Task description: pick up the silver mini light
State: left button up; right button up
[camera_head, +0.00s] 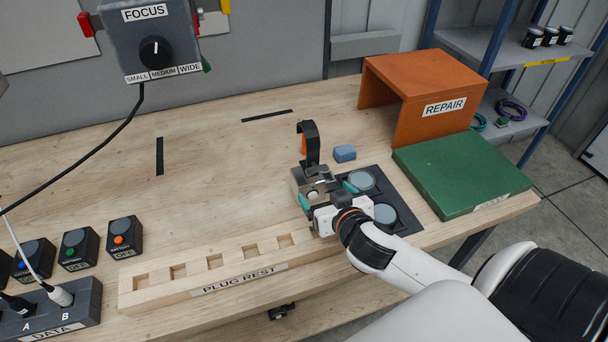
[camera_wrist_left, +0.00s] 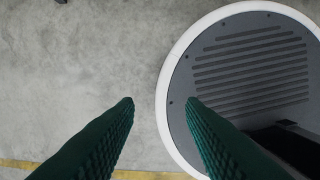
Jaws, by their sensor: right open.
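A silver boxy device (camera_head: 306,180), which looks like the silver mini light, stands on the wooden bench near the middle. A black curved strap with an orange patch (camera_head: 308,140) rises behind it. My right gripper (camera_head: 327,195) is open, its green fingertips apart at the near side of the silver device. Part of the device is hidden by the gripper, and I cannot tell whether the fingers touch it. My left gripper (camera_wrist_left: 160,102) is open and empty in the left wrist view, above the grey floor and a round grey base with a white rim.
A black tray (camera_head: 408,222) with round grey discs lies beside the gripper. A blue block (camera_head: 345,153) is behind. The wooden plug rest (camera_head: 150,290) runs along the front. A green board (camera_head: 465,170) and orange repair box (camera_head: 425,75) stand right.

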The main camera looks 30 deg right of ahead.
aim_at(313, 184)
jog(key=x, duration=0.3)
jog(key=shift+w+p, duration=0.25)
jog(key=shift+p, duration=0.1)
jog(key=shift+w+d+f, duration=0.1)
jog(key=shift+w+f, duration=0.1)
jog(key=shift+w, duration=0.05)
jog(key=x, duration=0.1)
jog(key=p+x, duration=0.1)
jog(key=x, duration=0.3)
jog(key=shift+a+f+p, duration=0.1)
jog(key=shift+a+p, duration=0.2)
jog(key=shift+a, duration=0.1)
jog(key=shift+w+f, duration=0.2)
jog(key=shift+w, duration=0.05)
pick_arm(q)
jog(key=shift+s+a+r, duration=0.15)
jog(key=shift+s+r, duration=0.2)
jog(key=shift+r, duration=0.3)
jog(key=shift+s+a+r, duration=0.15)
jog(key=shift+s+r, duration=0.15)
jog(key=shift+r, duration=0.3)
jog(key=shift+s, duration=0.1)
pick_arm(e)
jog(key=shift+c, duration=0.3)
jog(key=c, duration=1.5)
pick_arm(q)
jog(key=shift+s, duration=0.2)
pick_arm(e)
jog(key=shift+r, duration=0.2)
jog(key=shift+c, duration=1.1)
